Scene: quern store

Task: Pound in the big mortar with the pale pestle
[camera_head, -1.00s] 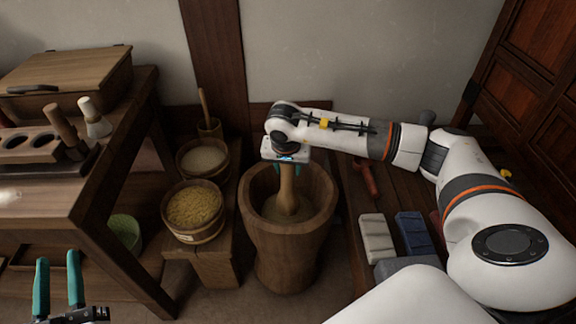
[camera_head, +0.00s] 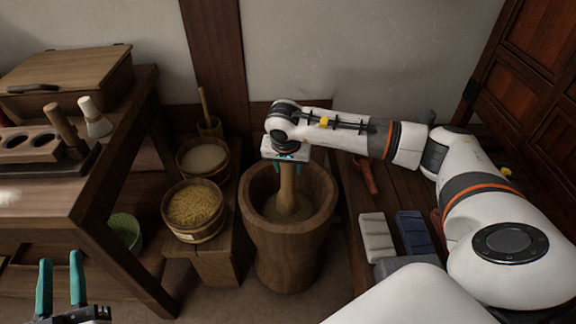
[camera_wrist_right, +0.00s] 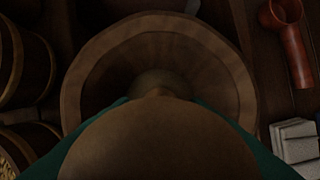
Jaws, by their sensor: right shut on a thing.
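The big wooden mortar (camera_head: 284,248) stands on the floor in the middle of the head view, with some pale content in its bowl. The pale pestle (camera_head: 287,190) is upright, its lower end down in the bowl. My right gripper (camera_head: 287,168) is shut on the pestle's upper part, above the mortar. In the right wrist view the pestle (camera_wrist_right: 158,140) fills the lower middle, and the mortar's rim (camera_wrist_right: 235,75) rings it. Whether the pestle's tip touches the content is hard to tell. My left gripper (camera_head: 61,290) is open and empty at the lower left.
Two tubs, one of pale meal (camera_head: 203,158) and one of yellow grain (camera_head: 193,208), stand left of the mortar. A wooden table (camera_head: 95,215) is further left. At right, pale and blue blocks (camera_head: 413,232) and a red tool (camera_head: 367,176) lie on a bench.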

